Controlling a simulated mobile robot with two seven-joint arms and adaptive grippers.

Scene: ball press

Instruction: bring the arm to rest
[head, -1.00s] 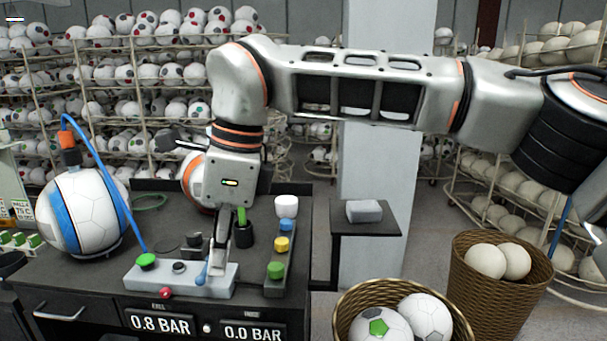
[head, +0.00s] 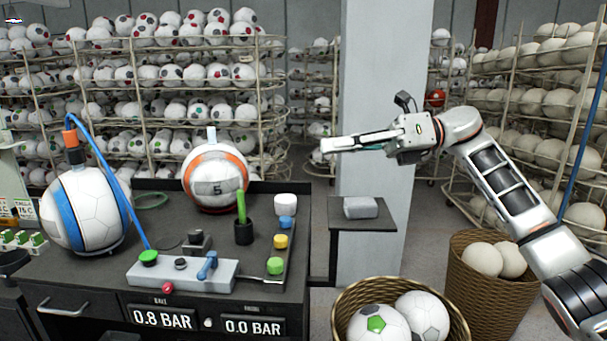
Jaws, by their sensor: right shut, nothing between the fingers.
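My right arm comes in from the lower right in the head view. Its gripper (head: 333,145) points left, raised in front of the grey pillar, above the small side stand. The gripper is shut and empty, clear of the bench. My left gripper is not in view.
The dark bench (head: 90,280) holds a blue-striped ball (head: 84,210), an orange-striped ball (head: 216,178), a control box (head: 182,276) with a blue lever (head: 208,265), and displays reading 0.8 BAR and 0.0 BAR. A side stand (head: 362,223) and wicker baskets (head: 501,287) with balls stand to the right.

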